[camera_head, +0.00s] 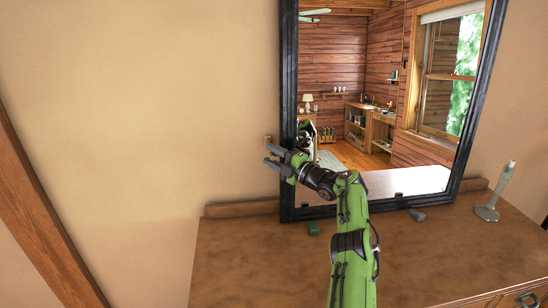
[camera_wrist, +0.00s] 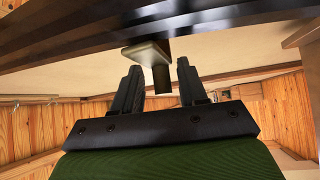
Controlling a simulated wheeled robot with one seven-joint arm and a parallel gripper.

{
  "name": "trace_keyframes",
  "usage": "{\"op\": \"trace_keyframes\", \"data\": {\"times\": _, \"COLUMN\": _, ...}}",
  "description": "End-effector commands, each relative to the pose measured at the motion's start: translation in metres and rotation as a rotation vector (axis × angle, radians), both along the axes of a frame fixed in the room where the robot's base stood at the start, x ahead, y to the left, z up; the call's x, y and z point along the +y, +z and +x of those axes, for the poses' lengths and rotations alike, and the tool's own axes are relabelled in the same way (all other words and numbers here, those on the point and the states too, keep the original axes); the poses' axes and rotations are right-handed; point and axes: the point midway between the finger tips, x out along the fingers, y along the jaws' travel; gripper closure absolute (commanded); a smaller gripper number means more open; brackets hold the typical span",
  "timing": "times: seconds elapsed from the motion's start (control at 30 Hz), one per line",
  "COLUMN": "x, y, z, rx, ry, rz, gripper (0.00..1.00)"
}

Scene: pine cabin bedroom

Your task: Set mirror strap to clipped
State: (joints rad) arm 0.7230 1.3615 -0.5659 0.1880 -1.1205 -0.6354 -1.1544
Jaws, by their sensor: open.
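A tall mirror in a dark frame (camera_head: 289,60) stands on the dresser against the wall. At its left edge, a small tan piece (camera_head: 268,140) shows just above my gripper (camera_head: 273,157). In the wrist view, a pale flat bracket (camera_wrist: 146,52) sticks out beside the dark frame (camera_wrist: 220,18), with a short dark peg (camera_wrist: 161,80) below it. I cannot tell whether this is the strap's clip; no strap band shows clearly. My gripper (camera_wrist: 158,72) is open, its fingers on either side of the peg with gaps showing.
The wooden dresser top (camera_head: 260,260) is mostly bare. A grey-green candlestick-like object (camera_head: 493,195) stands at its right. A wooden beam (camera_head: 35,200) slants at the left.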

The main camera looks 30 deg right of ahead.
Motion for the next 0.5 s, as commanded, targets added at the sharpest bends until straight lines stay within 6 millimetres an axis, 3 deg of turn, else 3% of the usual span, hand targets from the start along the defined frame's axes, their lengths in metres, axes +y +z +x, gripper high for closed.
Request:
{"op": "trace_keyframes", "data": {"times": 0.27, "x": -0.012, "y": -0.01, "z": -0.02, "rx": 0.001, "ry": -0.008, "rz": 0.007, "gripper": 0.58}}
{"op": "trace_keyframes", "data": {"times": 0.5, "x": -0.033, "y": -0.019, "z": -0.076, "rx": 0.001, "ry": -0.006, "rz": 0.002, "gripper": 0.58}}
